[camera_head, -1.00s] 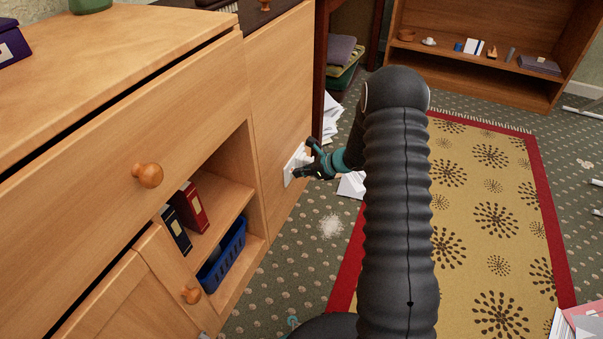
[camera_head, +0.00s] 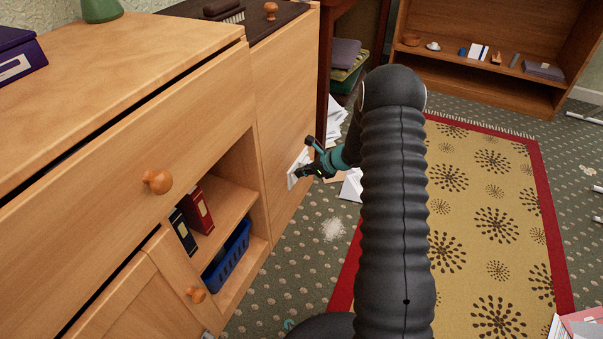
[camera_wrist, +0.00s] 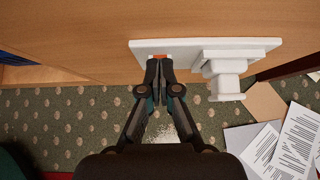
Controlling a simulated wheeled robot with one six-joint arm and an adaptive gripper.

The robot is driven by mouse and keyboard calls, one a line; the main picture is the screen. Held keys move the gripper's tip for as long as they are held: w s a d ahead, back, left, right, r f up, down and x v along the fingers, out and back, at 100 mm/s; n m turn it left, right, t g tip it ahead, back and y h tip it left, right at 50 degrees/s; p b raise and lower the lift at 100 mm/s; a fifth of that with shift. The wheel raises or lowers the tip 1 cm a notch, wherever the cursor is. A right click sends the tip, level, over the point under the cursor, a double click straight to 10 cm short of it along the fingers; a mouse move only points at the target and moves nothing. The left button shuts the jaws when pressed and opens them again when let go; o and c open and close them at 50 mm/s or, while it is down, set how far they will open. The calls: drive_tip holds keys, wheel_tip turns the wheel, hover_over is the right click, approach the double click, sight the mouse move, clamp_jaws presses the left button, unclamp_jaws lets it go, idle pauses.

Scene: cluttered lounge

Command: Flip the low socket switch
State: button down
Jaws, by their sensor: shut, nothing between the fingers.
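The low socket (camera_wrist: 200,45) is a white plate on the wooden cabinet side, with a white plug (camera_wrist: 225,75) in its right part in the wrist view. A small orange-red patch (camera_wrist: 161,57), apparently at the switch, shows just beyond my fingertips. My gripper (camera_wrist: 159,65) is shut and empty, its tips at the plate's lower edge, left of the plug. I cannot tell whether they touch the switch, and they hide part of it. In the head view the socket plate (camera_head: 294,174) is partly hidden behind my gripper (camera_head: 304,158).
The wooden cabinet (camera_head: 285,95) stands left, with a blue basket (camera_head: 227,255) and binders on open shelves. Papers (camera_wrist: 285,150) lie on the carpet right of the socket. A yellow rug (camera_head: 470,220) and a low bookcase (camera_head: 480,78) are to the right.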

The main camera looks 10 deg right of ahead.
drive_tip(key=shift+d, duration=0.1)
drive_tip(key=p+v, duration=0.1)
drive_tip(key=v, duration=1.2)
drive_tip(key=shift+p, duration=0.3)
drive_tip(key=shift+n, duration=0.3)
